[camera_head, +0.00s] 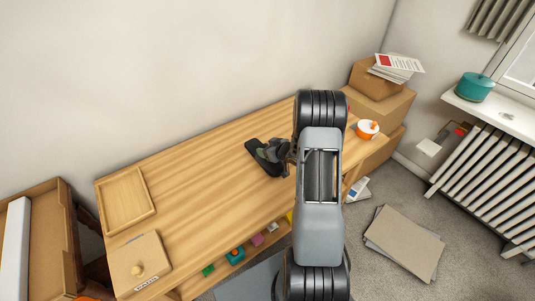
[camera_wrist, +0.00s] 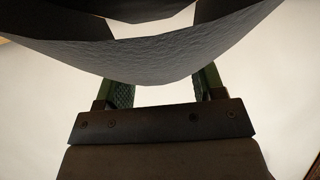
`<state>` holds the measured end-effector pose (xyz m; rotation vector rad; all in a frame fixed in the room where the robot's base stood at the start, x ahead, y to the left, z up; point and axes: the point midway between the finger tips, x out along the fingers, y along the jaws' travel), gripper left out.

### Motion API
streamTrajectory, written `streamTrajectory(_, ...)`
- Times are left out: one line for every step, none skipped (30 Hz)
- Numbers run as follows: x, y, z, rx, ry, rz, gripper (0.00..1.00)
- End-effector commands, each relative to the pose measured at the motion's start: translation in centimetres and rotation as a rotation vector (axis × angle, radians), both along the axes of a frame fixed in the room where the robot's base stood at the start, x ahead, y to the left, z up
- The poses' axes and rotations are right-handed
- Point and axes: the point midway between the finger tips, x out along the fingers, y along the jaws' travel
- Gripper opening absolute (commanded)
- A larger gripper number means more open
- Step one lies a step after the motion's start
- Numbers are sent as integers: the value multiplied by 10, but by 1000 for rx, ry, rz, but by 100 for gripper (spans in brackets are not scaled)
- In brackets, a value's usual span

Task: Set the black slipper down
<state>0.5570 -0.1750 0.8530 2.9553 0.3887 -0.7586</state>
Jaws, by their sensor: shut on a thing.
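The black slipper (camera_head: 260,157) is at the tip of my gripper (camera_head: 277,153), over the wooden table (camera_head: 190,180). My gripper is shut on the slipper. In the wrist view the slipper (camera_wrist: 160,55) is a large dark textured shape across the top, between and beyond the two green-padded fingers of my gripper (camera_wrist: 160,92). Part of the slipper is hidden by the gripper in the head view. I cannot tell whether its sole touches the table top.
A wooden tray (camera_head: 148,212) and a lidded box (camera_head: 140,262) are at the table's left end. An orange and white pot (camera_head: 367,128) sits at the right end. Cardboard boxes (camera_head: 380,105) are stacked beyond it. The table's middle is clear.

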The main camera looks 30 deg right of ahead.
Motion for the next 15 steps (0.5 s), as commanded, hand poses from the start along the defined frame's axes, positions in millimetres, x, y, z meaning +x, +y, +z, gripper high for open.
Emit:
streamTrajectory(2,-2,-4,1,0,0,21)
streamTrajectory(4,-3,-7,1,0,0,21)
streamTrajectory(4,-3,-13,2,3,-1,21)
streamTrajectory(3,-2,-17,4,4,0,21)
streamTrajectory(3,-2,-21,3,4,0,21)
streamTrajectory(4,-2,-25,1,3,0,21)
streamTrajectory(4,-2,-28,2,3,-1,21)
streamTrajectory(4,-3,-30,2,0,-1,21)
streamTrajectory(4,-2,-33,1,0,0,21)
streamTrajectory(4,-2,-34,0,0,1,21)
streamTrajectory(4,-2,-35,0,0,1,21)
streamTrajectory(4,-2,-36,-1,-1,0,21)
streamTrajectory(4,-2,-36,-1,-1,0,21)
streamTrajectory(4,-2,-36,-1,-1,0,21)
streamTrajectory(4,-2,-36,-1,-1,0,21)
